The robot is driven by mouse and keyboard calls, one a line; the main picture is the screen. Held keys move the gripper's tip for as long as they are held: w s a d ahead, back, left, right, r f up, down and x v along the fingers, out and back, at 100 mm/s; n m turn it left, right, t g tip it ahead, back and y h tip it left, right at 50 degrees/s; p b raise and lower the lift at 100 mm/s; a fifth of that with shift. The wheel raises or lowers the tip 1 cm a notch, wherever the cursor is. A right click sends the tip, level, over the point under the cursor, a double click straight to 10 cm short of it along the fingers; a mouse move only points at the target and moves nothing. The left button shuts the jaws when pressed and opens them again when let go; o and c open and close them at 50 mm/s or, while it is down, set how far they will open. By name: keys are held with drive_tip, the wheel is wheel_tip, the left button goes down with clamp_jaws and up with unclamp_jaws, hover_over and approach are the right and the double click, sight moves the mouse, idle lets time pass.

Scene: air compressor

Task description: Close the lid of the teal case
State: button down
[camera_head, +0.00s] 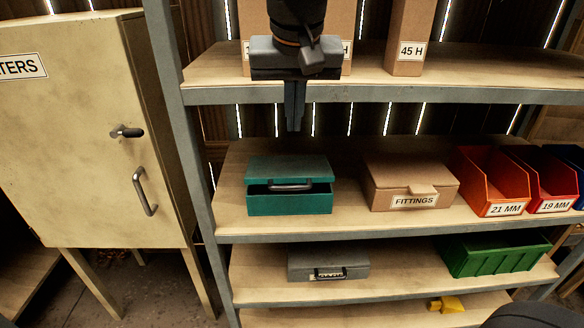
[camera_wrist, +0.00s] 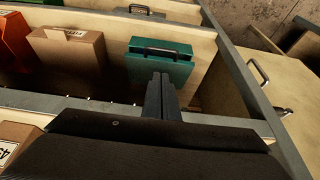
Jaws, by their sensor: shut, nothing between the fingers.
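The teal case (camera_head: 289,203) stands on the middle shelf, near its left end, with its dark handle facing front. Its lid (camera_head: 288,167) looks slightly raised, with a dark gap between lid and body around the handle. My gripper (camera_head: 294,128) points down above and in front of the case, shut and empty, apart from the lid. In the wrist view the shut fingers (camera_wrist: 161,82) reach toward the teal case (camera_wrist: 178,72) and overlap its edge in the picture. The back of the case is hidden in the head view.
A cardboard FITTINGS box (camera_head: 409,185) stands right of the case, then an orange bin (camera_head: 494,182) and a red bin (camera_head: 545,180). The upper shelf's edge (camera_head: 400,95) is close to my gripper. A grey case (camera_head: 328,263) lies below. A shelf post (camera_head: 185,130) stands left.

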sight(292, 189)
drive_tip(key=p+x, duration=0.2)
drive_tip(key=x, duration=1.7)
drive_tip(key=shift+f, duration=0.15)
drive_tip(key=shift+f, duration=0.15)
drive_tip(key=shift+s+a+f+b, duration=0.1)
drive_tip(key=shift+s+f+b, duration=0.05)
drive_tip(key=shift+f+b, duration=0.5)
drive_tip(key=f+b, duration=0.1)
drive_tip(key=b, duration=0.1)
drive_tip(key=s+f+b, duration=0.1)
drive_tip(key=f+b, duration=0.1)
drive_tip(key=shift+s+f+b, duration=0.2)
drive_tip(key=shift+f+b, duration=0.1)
drive_tip(key=shift+b, duration=0.1)
drive_tip(key=shift+s, duration=0.1)
